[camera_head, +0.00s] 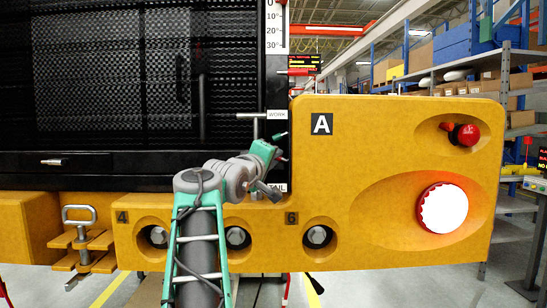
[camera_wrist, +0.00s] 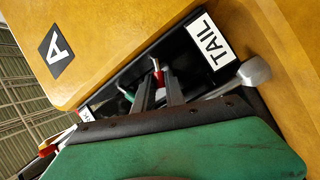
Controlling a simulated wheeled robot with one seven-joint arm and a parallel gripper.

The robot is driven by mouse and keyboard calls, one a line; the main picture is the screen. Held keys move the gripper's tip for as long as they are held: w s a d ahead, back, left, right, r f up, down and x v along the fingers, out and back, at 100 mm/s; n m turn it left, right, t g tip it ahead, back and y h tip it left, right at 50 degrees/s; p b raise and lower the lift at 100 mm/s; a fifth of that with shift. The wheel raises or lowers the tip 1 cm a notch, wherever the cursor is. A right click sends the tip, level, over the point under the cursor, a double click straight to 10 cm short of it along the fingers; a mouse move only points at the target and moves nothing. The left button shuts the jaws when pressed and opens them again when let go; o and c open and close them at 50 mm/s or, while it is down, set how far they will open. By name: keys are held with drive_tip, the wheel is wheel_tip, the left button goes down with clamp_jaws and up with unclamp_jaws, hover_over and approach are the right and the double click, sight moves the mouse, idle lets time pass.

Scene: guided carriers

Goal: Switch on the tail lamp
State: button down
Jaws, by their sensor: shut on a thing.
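The white TAIL label (camera_wrist: 208,42) sits on a black strip at the edge of the yellow body, and it also shows partly covered in the head view (camera_head: 279,188). Beside it is a silver metal handle (camera_wrist: 255,72), partly hidden by my fingers. In the head view my gripper (camera_head: 268,180) is just left of the yellow panel, below the WORK label (camera_head: 277,115). A large round lamp (camera_head: 443,208) with a red rim has a bright white face and a reddish glow around it.
The yellow panel marked A (camera_head: 400,120) fills the right side. A red knob (camera_head: 468,133) sits in its upper recess. A silver T-handle (camera_head: 255,122) stands beside the WORK label. A black mesh-backed frame (camera_head: 120,70) rises at the left. Shelves stand behind.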

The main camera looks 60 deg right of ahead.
idle(0.5)
drive_tip(key=c, duration=1.4)
unclamp_jaws()
drive_tip(key=a+b, duration=0.1)
drive_tip(key=a, duration=0.4)
drive_tip(key=a+b, duration=0.1)
drive_tip(key=a, duration=0.1)
drive_tip(key=shift+s+a+b, duration=0.25)
drive_tip(key=shift+a+b, duration=0.1)
